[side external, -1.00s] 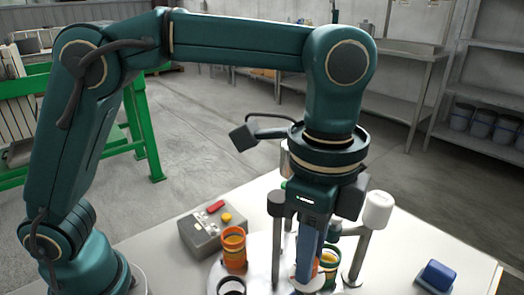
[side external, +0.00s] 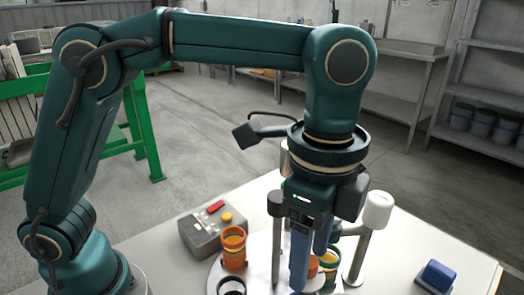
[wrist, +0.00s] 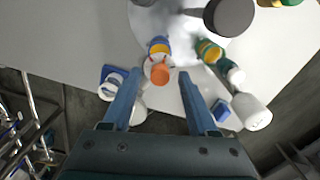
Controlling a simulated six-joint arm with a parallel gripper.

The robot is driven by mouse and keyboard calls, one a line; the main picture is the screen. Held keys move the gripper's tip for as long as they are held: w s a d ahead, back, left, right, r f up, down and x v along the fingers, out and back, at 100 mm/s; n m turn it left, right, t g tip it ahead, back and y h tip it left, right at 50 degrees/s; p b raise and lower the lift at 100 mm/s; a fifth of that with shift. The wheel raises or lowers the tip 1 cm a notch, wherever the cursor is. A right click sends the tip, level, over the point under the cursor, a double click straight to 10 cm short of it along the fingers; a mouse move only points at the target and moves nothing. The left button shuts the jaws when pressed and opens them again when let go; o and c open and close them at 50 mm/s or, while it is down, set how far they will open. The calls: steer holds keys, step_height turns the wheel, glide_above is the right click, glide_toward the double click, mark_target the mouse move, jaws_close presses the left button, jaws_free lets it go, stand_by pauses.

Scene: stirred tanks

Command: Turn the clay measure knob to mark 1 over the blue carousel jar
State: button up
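The clay-orange measure knob (wrist: 160,74) shows in the wrist view, between the tips of my two blue fingers, with a gap on each side. A pale body surrounds it. The blue carousel jar (wrist: 158,45) with yellow contents lies just beyond the knob in that view. My gripper (wrist: 161,76) is open and empty. In the side view my gripper (side external: 308,272) points down over the carousel, and its fingers hide most of the knob and the blue jar. I cannot read the marks.
The white carousel disc (side external: 258,258) carries an orange jar (side external: 234,258) and a green jar (side external: 331,278). Posts with a white cylinder (side external: 378,211) and a dark cylinder (side external: 277,204) stand close to my gripper. A grey button box (side external: 205,238) and a blue block (side external: 437,276) lie farther out.

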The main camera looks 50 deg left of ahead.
steer(key=shift+r, duration=0.1)
steer(key=shift+r, duration=2.5)
steer(key=s+a+r+n+t, duration=0.1)
steer(key=a+r+n+t, duration=0.15)
steer(key=a, duration=0.35)
steer(key=s+a+r+n+t, duration=0.1)
steer(key=s+a+r+n, duration=0.1)
steer(key=a+n, duration=0.3)
steer(key=s+a+f+n+t, duration=0.2)
steer(key=s+a+f+n, duration=0.2)
steer(key=f, duration=0.6)
steer(key=a+n, duration=0.2)
steer(key=n, duration=0.1)
steer(key=shift+a, duration=0.2)
